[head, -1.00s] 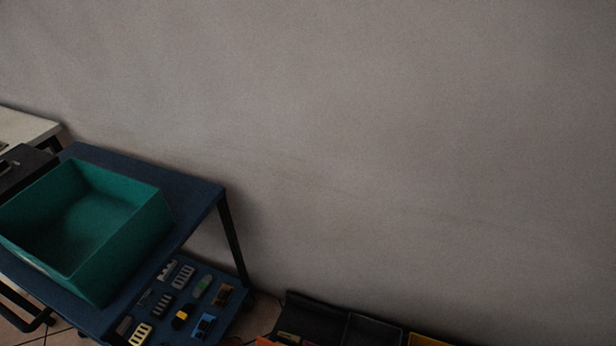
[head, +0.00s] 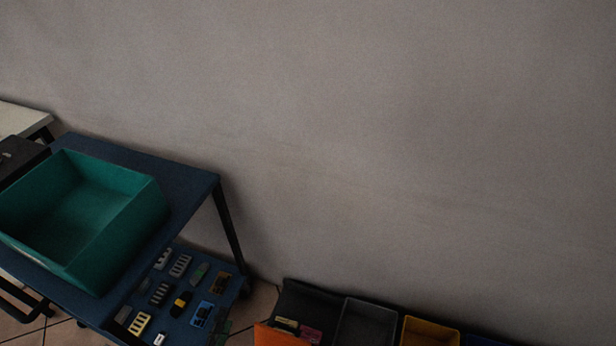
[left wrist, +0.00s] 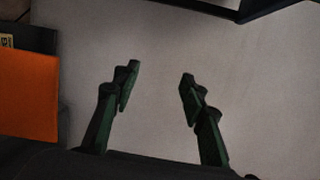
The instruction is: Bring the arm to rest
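My left gripper (left wrist: 160,78) shows in the left wrist view. Its two dark green fingers stand wide apart with nothing between them, over plain grey. In the head view a small dark greenish shape sits at the bottom edge beside the cart's lower shelf; I cannot tell whether it is part of this gripper. My right gripper is in neither view. No cable shows in these frames.
A blue cart (head: 190,185) carries a teal bin (head: 135,225); its lower shelf (head: 175,325) holds several small parts. Along the wall's foot stand a grey bin (head: 366,322), a yellow bin (head: 430,332) and an orange panel (head: 275,335), also in the wrist view (left wrist: 28,95). The wall (head: 400,130) is bare.

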